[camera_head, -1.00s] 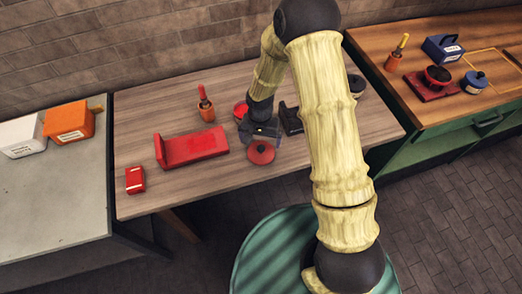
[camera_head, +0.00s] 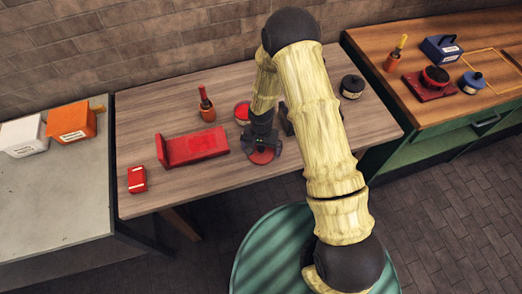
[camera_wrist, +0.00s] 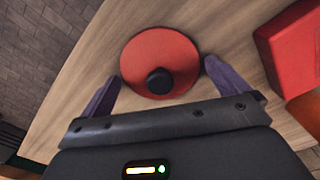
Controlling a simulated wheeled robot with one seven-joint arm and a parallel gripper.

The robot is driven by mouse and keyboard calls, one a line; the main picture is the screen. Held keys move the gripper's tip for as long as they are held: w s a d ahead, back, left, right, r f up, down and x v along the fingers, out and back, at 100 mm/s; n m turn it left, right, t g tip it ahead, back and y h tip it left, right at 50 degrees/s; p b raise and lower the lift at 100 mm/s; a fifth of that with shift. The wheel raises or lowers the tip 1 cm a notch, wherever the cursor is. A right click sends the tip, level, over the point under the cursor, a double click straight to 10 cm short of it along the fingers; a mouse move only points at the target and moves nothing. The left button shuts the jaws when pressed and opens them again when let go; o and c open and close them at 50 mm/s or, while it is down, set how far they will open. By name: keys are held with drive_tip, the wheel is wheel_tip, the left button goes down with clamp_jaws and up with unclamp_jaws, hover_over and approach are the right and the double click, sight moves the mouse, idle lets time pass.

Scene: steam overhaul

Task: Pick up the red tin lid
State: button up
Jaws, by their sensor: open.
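The red tin lid (camera_head: 261,156) is a round red disc with a dark knob, lying on the wooden table. In the head view my gripper (camera_head: 262,148) is right over it and covers part of it. My gripper (camera_wrist: 160,88) is open and empty, with one finger on either side of the lid's near edge. I cannot tell whether the fingers touch it.
A red angled block (camera_head: 195,148) stands left of the lid, with a small red box (camera_head: 136,179) beyond it. An orange pot with a red-handled tool (camera_head: 207,110) and a red round tin (camera_head: 242,112) stand behind. A dark lidded tin (camera_head: 352,86) is at the back right.

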sight(261, 147)
drive_tip(key=shift+c, duration=0.2)
drive_tip(key=c, duration=0.7)
drive_tip(key=shift+r, duration=0.15)
wheel_tip(261, 147, up, 10)
drive_tip(key=shift+f+b, duration=0.1)
drive_tip(key=shift+b, duration=0.7)
drive_tip(key=shift+w, duration=0.1)
